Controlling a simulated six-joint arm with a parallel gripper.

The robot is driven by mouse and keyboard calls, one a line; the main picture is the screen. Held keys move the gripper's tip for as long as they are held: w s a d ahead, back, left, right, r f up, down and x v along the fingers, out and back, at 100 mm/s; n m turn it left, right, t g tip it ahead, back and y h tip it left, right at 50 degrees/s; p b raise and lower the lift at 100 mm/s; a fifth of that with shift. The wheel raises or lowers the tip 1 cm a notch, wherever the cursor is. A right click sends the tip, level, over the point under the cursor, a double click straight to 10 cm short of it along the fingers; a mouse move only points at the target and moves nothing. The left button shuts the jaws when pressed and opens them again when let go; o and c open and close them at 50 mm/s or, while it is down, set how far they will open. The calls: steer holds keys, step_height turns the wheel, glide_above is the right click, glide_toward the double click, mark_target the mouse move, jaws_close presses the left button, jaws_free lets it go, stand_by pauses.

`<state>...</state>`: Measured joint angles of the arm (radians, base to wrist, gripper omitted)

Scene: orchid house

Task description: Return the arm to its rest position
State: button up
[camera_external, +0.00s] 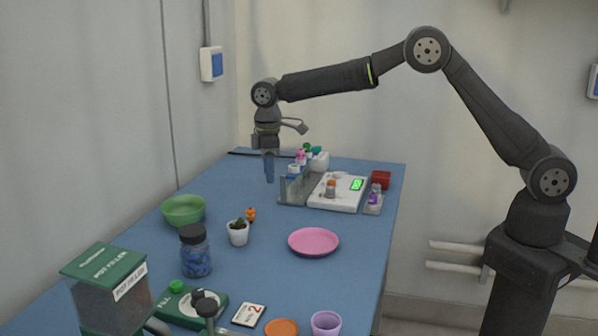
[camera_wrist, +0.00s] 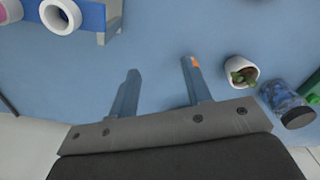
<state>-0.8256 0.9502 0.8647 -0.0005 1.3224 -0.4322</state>
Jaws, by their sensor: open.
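My gripper (camera_external: 269,168) points down over the far left part of the blue table (camera_external: 350,262), left of the grey rack (camera_external: 296,190). In the wrist view its two fingers (camera_wrist: 158,80) stand well apart with nothing but blue table between them, so it is open and empty. The tip of the right finger overlaps a small orange item in that view. My arm stretches from its base at the right, high across the table. How far the fingertips are above the table is hard to tell.
A white scale (camera_external: 338,192) with a small bottle on it stands beside the rack. A green bowl (camera_external: 184,210), potted cactus (camera_external: 238,232), blue jar (camera_external: 195,252), pink plate (camera_external: 313,242) and pot filler box (camera_external: 108,290) stand nearer. Bare table lies between the bowl and the rack.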

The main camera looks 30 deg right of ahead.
steer(key=w+d+r, duration=0.3)
steer(key=d+r, duration=0.3)
steer(key=d, duration=0.5)
steer(key=w+d+r, duration=0.4)
steer(key=d+r, duration=0.2)
steer(key=d, duration=0.5)
steer(key=a+f, duration=0.2)
steer(key=a, duration=0.2)
steer(key=s+a+f, duration=0.1)
steer(key=a+f, duration=0.2)
steer(key=a, duration=0.1)
steer(key=a+f, duration=0.3)
steer(key=shift+s+a+f, duration=0.1)
steer(key=shift+s+a, duration=0.3)
steer(key=shift+f, duration=0.8)
